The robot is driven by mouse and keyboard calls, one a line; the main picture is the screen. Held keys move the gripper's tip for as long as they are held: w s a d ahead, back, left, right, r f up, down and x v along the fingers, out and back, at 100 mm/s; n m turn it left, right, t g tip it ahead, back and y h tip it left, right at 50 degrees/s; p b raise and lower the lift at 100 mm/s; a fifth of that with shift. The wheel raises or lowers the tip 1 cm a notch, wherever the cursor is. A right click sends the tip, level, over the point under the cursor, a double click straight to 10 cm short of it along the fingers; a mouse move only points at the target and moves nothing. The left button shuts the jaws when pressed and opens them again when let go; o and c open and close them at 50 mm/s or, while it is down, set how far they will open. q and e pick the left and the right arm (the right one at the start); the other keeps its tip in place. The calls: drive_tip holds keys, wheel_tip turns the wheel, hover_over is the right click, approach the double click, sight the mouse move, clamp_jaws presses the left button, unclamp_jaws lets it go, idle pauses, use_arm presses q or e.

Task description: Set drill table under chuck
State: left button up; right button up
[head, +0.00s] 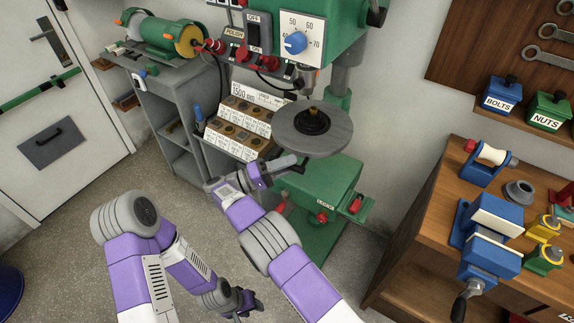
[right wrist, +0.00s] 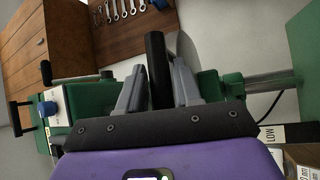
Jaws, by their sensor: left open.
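The drill press head (head: 290,35) is green, with a numbered dial and switches. Below it is the round grey drill table (head: 338,138), with a dark part with a brass-coloured middle (head: 312,121) at its centre. My right gripper (head: 283,165) is just below the table's left edge. In the right wrist view its fingers (right wrist: 158,88) close on both sides of a black handle (right wrist: 155,55), which sticks out past their tips. My left gripper (head: 240,303) is open and empty, low over the floor.
A green base box (head: 325,185) with red knobs stands below the table. A rack of labelled boxes (head: 238,128) is behind my right gripper. A wooden workbench (head: 420,215) with a blue vise (head: 490,240) stands at right. Floor is free at left.

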drive_tip(key=shift+o, duration=0.9)
drive_tip(key=v, duration=0.7)
drive_tip(key=shift+a+b, duration=0.3)
